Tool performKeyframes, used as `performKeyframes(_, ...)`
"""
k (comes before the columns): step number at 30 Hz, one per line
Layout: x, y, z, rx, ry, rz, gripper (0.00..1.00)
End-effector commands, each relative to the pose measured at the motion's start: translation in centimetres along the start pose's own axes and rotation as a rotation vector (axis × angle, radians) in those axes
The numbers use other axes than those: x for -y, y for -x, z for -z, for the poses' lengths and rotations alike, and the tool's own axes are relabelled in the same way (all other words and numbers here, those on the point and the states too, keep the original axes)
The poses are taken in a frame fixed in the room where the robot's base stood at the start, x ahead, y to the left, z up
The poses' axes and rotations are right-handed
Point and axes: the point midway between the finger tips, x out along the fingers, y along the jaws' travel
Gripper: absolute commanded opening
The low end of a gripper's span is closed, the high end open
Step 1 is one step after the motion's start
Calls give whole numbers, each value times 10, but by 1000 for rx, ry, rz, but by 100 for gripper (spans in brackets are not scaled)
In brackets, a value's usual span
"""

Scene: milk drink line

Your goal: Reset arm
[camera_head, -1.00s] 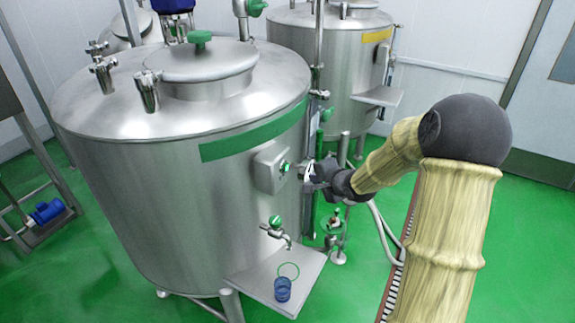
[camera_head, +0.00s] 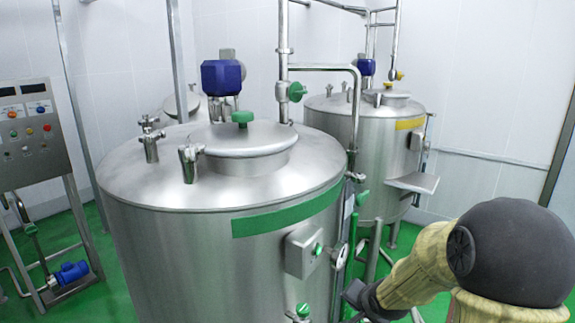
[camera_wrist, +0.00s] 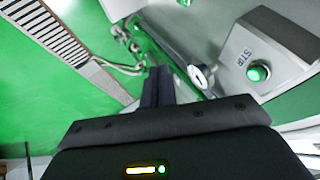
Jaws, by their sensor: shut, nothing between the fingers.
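My gripper (camera_wrist: 158,86) shows in the wrist view with its dark fingers together and nothing between them. In the head view my arm enters at the lower right, and the gripper end is largely cut off or hidden near the tank's right side. In the wrist view a grey box with a green STIR button (camera_wrist: 258,72) is to the right of the fingers, apart from them. The same button box (camera_head: 304,250) is on the green-banded steel tank (camera_head: 200,250) in the head view. A round white gauge (camera_wrist: 201,77) is close to the right of the fingertips in the wrist view.
A second tank with a yellow band (camera_head: 378,150) and a side shelf (camera_head: 414,183) stands behind at the right. A control panel (camera_head: 28,140) and blue pump (camera_head: 72,271) are at the left. A floor grate (camera_wrist: 72,45) crosses open green floor.

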Motion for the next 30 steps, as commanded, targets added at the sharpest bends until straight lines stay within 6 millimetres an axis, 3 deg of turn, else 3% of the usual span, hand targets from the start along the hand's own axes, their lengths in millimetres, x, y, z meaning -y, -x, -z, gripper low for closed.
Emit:
performKeyframes(1, -12, 0, -17, 16, 70, -42, 0)
performKeyframes(9, -66, 31, -93, 190, 421, -215, 0)
performKeyframes(15, -95, 55, -146, 355, 616, -237, 0)
performKeyframes(19, -101, 62, -159, 401, 666, -230, 0)
performKeyframes(30, -101, 64, -159, 406, 672, -229, 0)
